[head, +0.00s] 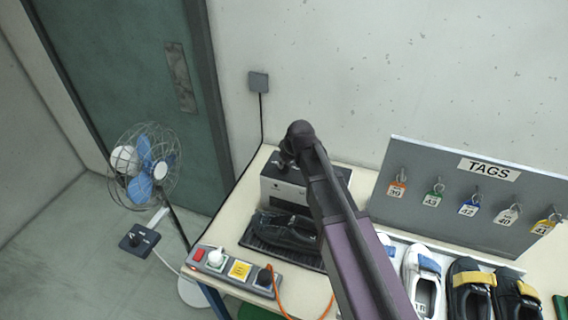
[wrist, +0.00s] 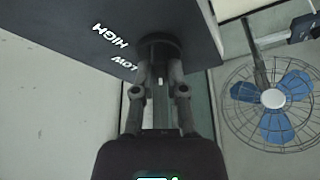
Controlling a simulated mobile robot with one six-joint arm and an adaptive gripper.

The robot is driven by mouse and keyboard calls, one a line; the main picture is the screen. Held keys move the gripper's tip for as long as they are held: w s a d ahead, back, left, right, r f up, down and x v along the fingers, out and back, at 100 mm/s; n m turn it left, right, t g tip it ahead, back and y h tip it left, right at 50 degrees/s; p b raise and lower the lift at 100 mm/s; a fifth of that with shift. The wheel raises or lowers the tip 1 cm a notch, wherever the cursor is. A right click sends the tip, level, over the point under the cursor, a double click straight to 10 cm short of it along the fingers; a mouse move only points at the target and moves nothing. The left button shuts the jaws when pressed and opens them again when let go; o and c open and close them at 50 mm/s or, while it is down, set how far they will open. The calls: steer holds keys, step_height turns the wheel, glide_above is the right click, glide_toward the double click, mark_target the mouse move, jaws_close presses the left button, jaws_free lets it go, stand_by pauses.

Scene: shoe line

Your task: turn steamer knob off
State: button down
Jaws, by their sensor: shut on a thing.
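The steamer (head: 284,190) is a pale box with a dark top at the back of the bench in the head view. In the wrist view its dark panel (wrist: 80,25) bears the words HIGH and LOW, upside down. A round dark knob (wrist: 162,40) sits on this panel, between my fingertips. My gripper (wrist: 160,72) is shut on the knob. In the head view my gripper (head: 287,158) is at the steamer's top, and my arm hides the knob. Which setting the knob points to cannot be told.
A black shoe (head: 285,232) lies on a dark mat before the steamer. A power strip (head: 236,270) is at the bench's left edge. A tag board (head: 470,220) and shoes are right.

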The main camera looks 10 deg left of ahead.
stand_by(0.4)
steer(key=c, duration=0.7)
jaws_free()
